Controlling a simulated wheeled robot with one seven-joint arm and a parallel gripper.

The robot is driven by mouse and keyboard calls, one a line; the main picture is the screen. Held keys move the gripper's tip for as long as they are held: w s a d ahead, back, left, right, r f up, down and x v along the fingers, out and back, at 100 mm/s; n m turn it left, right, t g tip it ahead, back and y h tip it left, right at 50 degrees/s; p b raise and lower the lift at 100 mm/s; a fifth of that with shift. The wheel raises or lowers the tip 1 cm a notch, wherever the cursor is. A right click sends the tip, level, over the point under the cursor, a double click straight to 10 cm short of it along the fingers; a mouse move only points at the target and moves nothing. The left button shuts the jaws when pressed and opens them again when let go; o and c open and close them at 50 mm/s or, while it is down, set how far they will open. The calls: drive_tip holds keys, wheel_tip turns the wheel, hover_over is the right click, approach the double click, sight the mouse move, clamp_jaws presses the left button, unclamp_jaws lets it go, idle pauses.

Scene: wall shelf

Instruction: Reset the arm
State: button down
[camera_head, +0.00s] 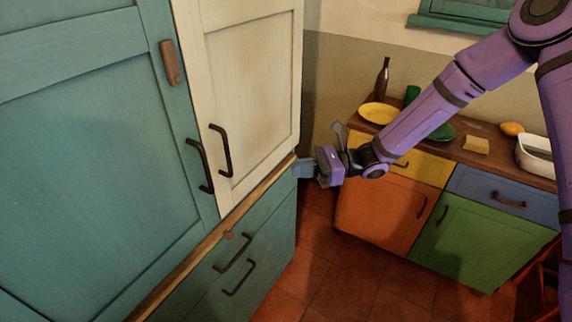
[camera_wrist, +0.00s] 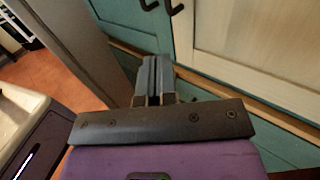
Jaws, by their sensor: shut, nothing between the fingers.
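My purple arm reaches in from the upper right in the head view, and my gripper (camera_head: 304,168) is at its end, pointing left. The gripper is beside the right edge of the tall cabinet, level with the ledge under its cream door (camera_head: 250,95). In the wrist view my gripper (camera_wrist: 153,72) shows its two grey fingers together with nothing between them. Whether the fingertips touch the cabinet, I cannot tell.
A teal cabinet door (camera_head: 90,170) with dark handles fills the left. Teal drawers (camera_head: 262,240) sit below. Tiled floor (camera_head: 335,285) lies between.

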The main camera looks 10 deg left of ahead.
drive_tip(key=shift+d, duration=0.2)
drive_tip(key=s+d+r+n+t+h, duration=0.3)
drive_tip(key=s+d+r, duration=0.4)
drive_tip(key=d, duration=0.5)
drive_tip(key=s+d+r+n+t+h, duration=0.4)
drive_tip(key=s+d+r+n+h, duration=0.2)
drive_tip(key=s+d+r+h, duration=0.2)
drive_tip(key=s+d+r+n+t+h, duration=0.3)
drive_tip(key=s+d+r+n+h, duration=0.2)
drive_tip(key=d+r, duration=0.5)
drive_tip(key=s+d+h, duration=0.1)
drive_tip(key=s+d, duration=0.1)
drive_tip(key=d, duration=0.3)
drive_tip(key=shift+s+d+r+t, duration=0.2)
drive_tip(key=shift+d+r+t, duration=0.1)
drive_tip(key=shift+r+t, duration=0.1)
idle(0.5)
